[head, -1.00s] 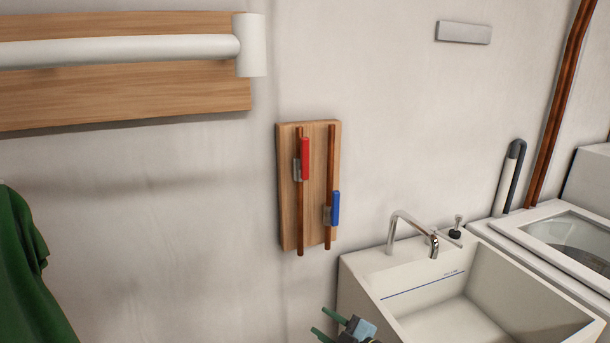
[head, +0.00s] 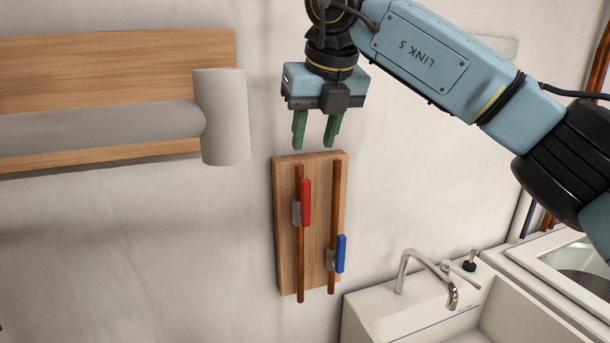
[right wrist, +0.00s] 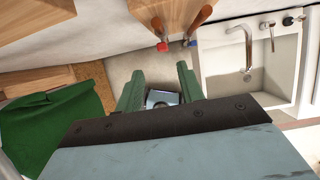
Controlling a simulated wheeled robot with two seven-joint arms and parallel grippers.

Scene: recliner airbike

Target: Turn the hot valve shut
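The hot valve has a red lever handle (head: 306,203) on the left copper pipe of a wooden board (head: 286,245) on the wall. The red handle stands upright, along its pipe. The cold valve's blue handle (head: 341,254) sits lower on the right pipe, also upright. My right gripper (head: 315,145) is open and empty, fingers pointing down, just above the board's top edge. In the right wrist view the red handle (right wrist: 162,46) and blue handle (right wrist: 190,43) show beyond the green fingers (right wrist: 160,85). My left gripper is not seen.
A white pipe (head: 225,115) on a wooden backing runs along the wall at upper left. A white sink (head: 375,320) with a chrome faucet (head: 403,270) stands at lower right, beside a white washer (head: 535,258). A green cloth (right wrist: 50,130) hangs at left in the wrist view.

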